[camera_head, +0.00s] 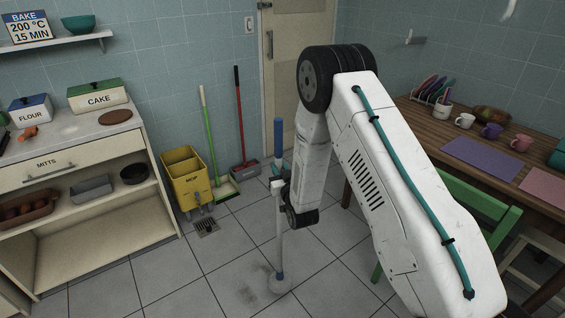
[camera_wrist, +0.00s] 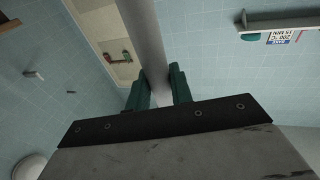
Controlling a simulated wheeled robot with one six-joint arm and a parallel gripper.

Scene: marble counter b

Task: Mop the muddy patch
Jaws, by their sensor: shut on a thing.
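The mop (camera_head: 280,243) stands nearly upright in the head view, with a blue grip at its top and a round grey-white head low at the floor. My gripper (camera_head: 279,186) is shut on its shaft, partly hidden by my arm. In the wrist view my gripper's green fingers (camera_wrist: 158,86) close around the pale shaft (camera_wrist: 146,40). The muddy patch (camera_head: 249,295) is a faint brownish smear on the grey tiles. The mop head is at the right edge of the smear; I cannot tell whether it presses on the floor.
A shelf counter (camera_head: 75,140) is at left. A green chair (camera_head: 470,205) and wooden table (camera_head: 425,125) are at right.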

